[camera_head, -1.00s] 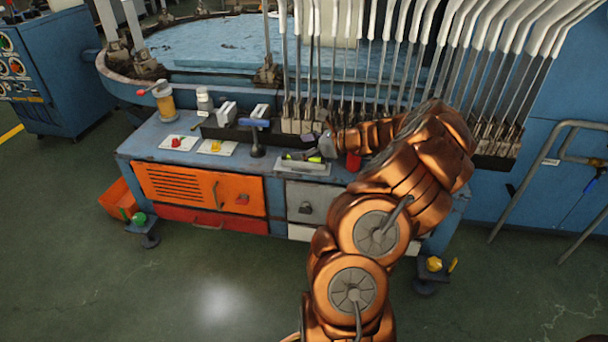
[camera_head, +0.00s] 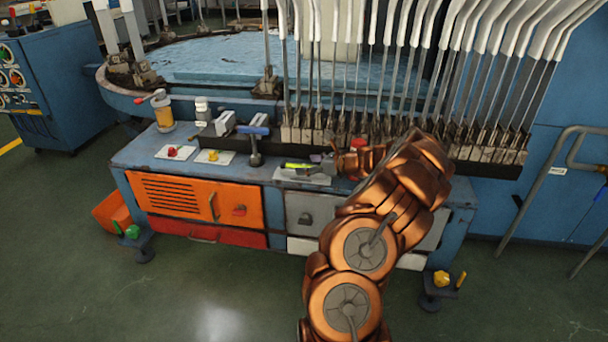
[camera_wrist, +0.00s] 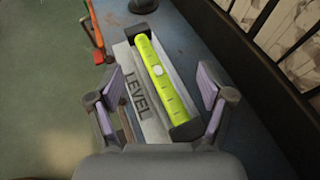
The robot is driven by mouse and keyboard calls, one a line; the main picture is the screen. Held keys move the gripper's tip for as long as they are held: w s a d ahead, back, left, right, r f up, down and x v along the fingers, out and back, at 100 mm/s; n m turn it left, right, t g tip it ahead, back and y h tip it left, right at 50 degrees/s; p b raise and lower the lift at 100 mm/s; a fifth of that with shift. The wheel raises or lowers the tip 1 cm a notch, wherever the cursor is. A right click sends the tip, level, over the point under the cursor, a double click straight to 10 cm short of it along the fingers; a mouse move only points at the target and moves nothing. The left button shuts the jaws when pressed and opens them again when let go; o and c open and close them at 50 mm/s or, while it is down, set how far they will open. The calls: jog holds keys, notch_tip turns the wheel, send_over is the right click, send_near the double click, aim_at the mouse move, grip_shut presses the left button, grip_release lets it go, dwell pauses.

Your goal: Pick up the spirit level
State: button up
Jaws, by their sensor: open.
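The spirit level (camera_wrist: 160,76) is a bright yellow-green bar with a pale vial in its middle and dark ends. It lies on a light grey plate (camera_wrist: 131,89) marked LEVEL. In the head view the level (camera_head: 297,166) rests on its plate near the middle of the blue bench top. My gripper (camera_wrist: 162,98) is open in the wrist view, its two fingers apart, one on each side of the level's near part. Nothing is held between them. In the head view my gripper (camera_head: 326,166) is small and partly hidden by my arm, beside the level's right end.
A blue-topped clamp-like tool (camera_head: 254,143) stands left of the level. Plates with a red part (camera_head: 173,152) and a yellow part (camera_head: 213,156) lie further left. A red item (camera_head: 358,145) is behind my arm. A row of upright white sock boards (camera_head: 440,70) rises behind the bench.

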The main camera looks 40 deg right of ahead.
jog(key=shift+w+f, duration=0.1)
jog(key=shift+w, duration=0.2)
grip_shut()
dwell(0.5)
